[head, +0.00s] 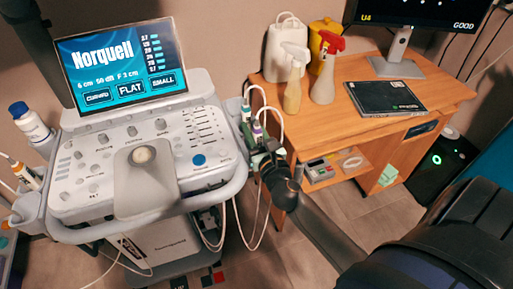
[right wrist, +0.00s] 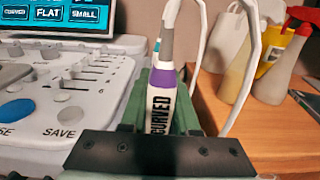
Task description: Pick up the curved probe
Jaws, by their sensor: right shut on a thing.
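The curved probe (right wrist: 160,104) is white with a purple band, a grey neck and the word CURVED on its side. It stands upright and also shows in the head view (head: 257,132), at the right side of the ultrasound machine (head: 150,165). My right gripper (head: 266,153) is shut on it; the gripper also fills the bottom of the right wrist view (right wrist: 158,125). The probe's lower end is hidden by the gripper, so I cannot tell whether it still touches its holder. My left gripper is not in view.
Another probe (head: 246,112) with a teal-green band stands close behind. White cables loop beside the machine. A wooden desk (head: 375,125) to the right bears spray bottles (head: 323,75), a flat dark box (head: 386,98) and a monitor (head: 420,15). A bottle (head: 30,124) stands at the machine's left.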

